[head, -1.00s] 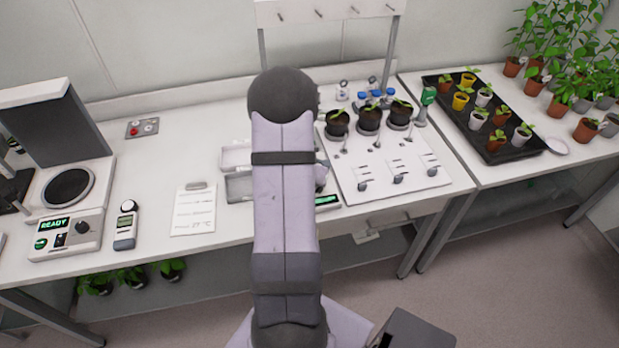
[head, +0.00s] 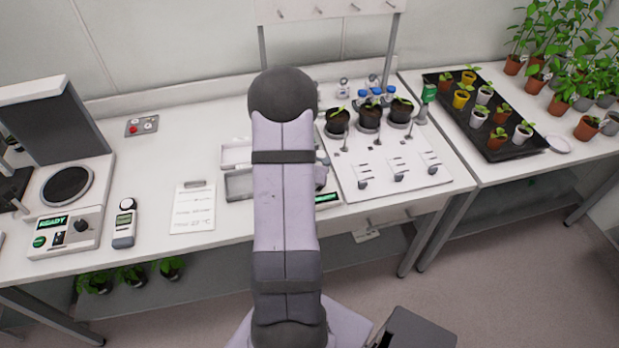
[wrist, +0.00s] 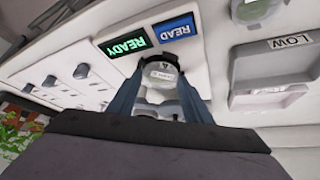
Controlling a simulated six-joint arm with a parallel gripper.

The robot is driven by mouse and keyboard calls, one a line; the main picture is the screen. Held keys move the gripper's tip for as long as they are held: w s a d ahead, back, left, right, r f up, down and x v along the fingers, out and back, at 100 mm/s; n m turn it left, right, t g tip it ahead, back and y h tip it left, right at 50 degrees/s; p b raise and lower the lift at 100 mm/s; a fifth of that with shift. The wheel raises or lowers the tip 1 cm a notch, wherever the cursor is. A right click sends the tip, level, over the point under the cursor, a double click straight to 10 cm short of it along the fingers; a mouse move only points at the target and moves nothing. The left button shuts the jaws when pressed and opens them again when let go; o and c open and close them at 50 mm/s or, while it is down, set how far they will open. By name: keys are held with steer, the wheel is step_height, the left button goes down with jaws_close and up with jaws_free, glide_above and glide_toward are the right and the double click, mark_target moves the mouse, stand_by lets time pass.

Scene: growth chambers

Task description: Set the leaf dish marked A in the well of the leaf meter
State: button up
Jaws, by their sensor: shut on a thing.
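In the wrist view my gripper (wrist: 160,95) is shut on a small clear dish with a pale label (wrist: 161,73); the label's letter looks like an A. The dish is between the two fingertips, over or at a dark round part on the leaf meter (wrist: 202,78). I cannot tell whether the dish is seated or still above it. The meter has a green READY display (wrist: 126,48) and a blue READ panel (wrist: 175,28). In the head view my own arm hides the gripper, the dish and most of the meter; a green-lit display edge (head: 327,198) shows beside the arm.
A tray marked LOW (wrist: 290,42) and another tray (wrist: 268,99) lie beside the meter. A white panel (head: 350,185) with potted plants stands right of my arm. A clipboard (head: 193,210) and handheld instrument (head: 124,225) lie left, with clear bench between.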

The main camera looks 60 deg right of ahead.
steer(key=shift+f, duration=0.2)
steer(key=o, duration=1.1)
steer(key=shift+w, duration=0.1)
